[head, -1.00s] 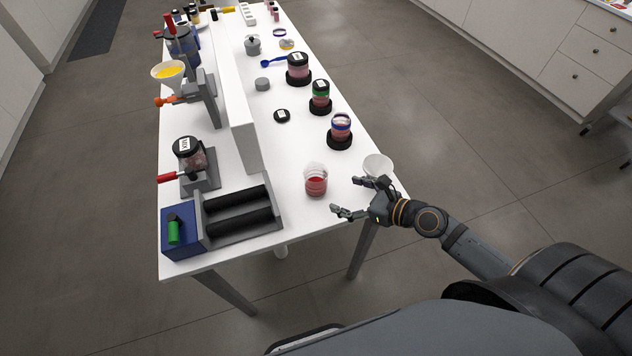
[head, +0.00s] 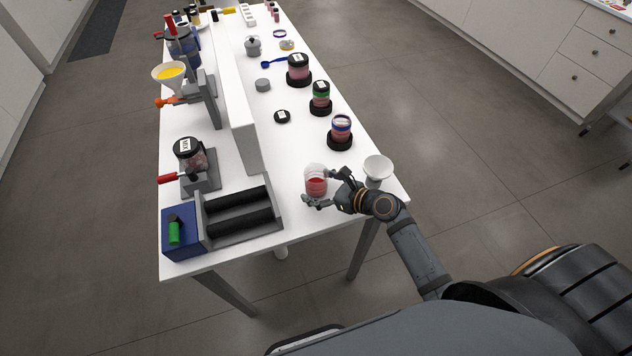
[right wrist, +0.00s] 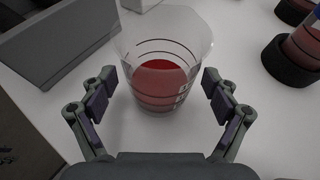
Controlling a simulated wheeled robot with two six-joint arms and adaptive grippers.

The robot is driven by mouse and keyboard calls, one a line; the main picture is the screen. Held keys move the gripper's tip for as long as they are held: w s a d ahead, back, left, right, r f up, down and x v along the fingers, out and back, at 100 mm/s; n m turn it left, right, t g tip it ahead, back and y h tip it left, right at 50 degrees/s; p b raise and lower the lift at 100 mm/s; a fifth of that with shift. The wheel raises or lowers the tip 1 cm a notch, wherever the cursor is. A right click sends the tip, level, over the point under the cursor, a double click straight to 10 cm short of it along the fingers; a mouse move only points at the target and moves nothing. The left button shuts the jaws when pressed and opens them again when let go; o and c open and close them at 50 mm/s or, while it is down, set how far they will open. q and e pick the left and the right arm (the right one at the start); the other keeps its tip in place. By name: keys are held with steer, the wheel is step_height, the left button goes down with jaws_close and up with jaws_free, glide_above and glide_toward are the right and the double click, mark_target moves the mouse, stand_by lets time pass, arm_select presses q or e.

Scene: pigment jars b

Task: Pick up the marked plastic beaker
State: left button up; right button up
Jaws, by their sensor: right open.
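The marked plastic beaker (head: 316,184) stands upright on the white table near its front end. It is clear, with red contents in its lower part. In the right wrist view the beaker (right wrist: 160,75) shows dark ring lines and light markings on its side. My right gripper (head: 319,189) is open, with its fingers at either side of the beaker. In the right wrist view the fingers (right wrist: 163,92) flank the beaker with small gaps on both sides. My left gripper is not in view.
A roller machine (head: 240,215) stands left of the beaker. A white funnel-like cup (head: 377,169) stands to the right, close to my right wrist. The white table (head: 285,155) is bare just behind the beaker.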

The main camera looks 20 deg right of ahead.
steer(key=shift+w+a+f, duration=0.15)
steer(key=shift+w+a, duration=0.1)
steer(key=shift+w, duration=0.05)
steer(key=shift+s+d, duration=0.15)
steer(key=c, duration=1.3)
steer(key=shift+o, duration=0.2)
steer(key=shift+r, duration=0.2)
